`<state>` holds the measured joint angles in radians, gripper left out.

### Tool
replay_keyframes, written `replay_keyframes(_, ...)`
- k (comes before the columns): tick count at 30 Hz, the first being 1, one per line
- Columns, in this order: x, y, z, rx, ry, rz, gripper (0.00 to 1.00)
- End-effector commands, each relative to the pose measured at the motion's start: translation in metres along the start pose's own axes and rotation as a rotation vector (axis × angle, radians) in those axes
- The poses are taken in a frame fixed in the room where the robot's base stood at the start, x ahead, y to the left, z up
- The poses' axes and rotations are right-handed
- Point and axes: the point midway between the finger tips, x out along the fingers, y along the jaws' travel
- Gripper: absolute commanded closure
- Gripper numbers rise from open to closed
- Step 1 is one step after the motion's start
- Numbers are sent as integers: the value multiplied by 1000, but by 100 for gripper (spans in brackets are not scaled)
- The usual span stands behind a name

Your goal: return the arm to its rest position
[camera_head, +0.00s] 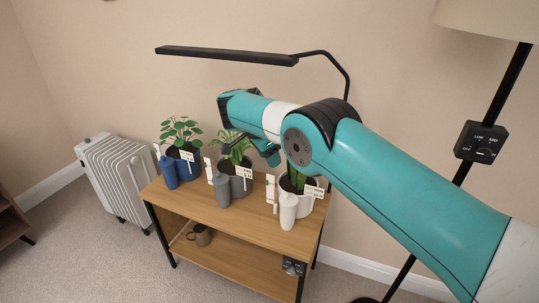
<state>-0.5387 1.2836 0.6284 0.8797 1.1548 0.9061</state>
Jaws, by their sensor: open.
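My teal and white arm reaches in from the lower right, bends at a dark elbow joint, and extends left over the wooden shelf table (245,222). My gripper (247,150) is open at the arm's far end, above the middle plant (234,147) and close to its leaves. It is small and partly hidden by the arm, so I cannot tell whether it touches the leaves. I see nothing held in it.
A blue-potted plant (181,132) stands left and a white-potted one (308,200) right, with blue (168,172), grey (222,190) and white (288,212) bottles in front. A black lamp bar (225,55) hangs above. A floor lamp pole (501,93) stands right, a radiator (117,178) left.

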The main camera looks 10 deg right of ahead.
Motion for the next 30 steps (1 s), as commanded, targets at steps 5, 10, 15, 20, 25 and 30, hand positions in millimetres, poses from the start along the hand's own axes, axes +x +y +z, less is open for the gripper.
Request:
replay_keyframes(5,-8,0,-5,-27,-2,-6,52)
replay_keyframes(10,-51,8,-31,-240,-16,-40,52)
replay_keyframes(15,-107,46,-58,-584,-55,-107,52)
replay_keyframes(20,-148,110,-67,-897,-109,-198,52)
replay_keyframes(25,-178,202,-56,-1206,-181,-325,52)
replay_keyframes(30,-193,304,-26,-1472,-254,-488,52)
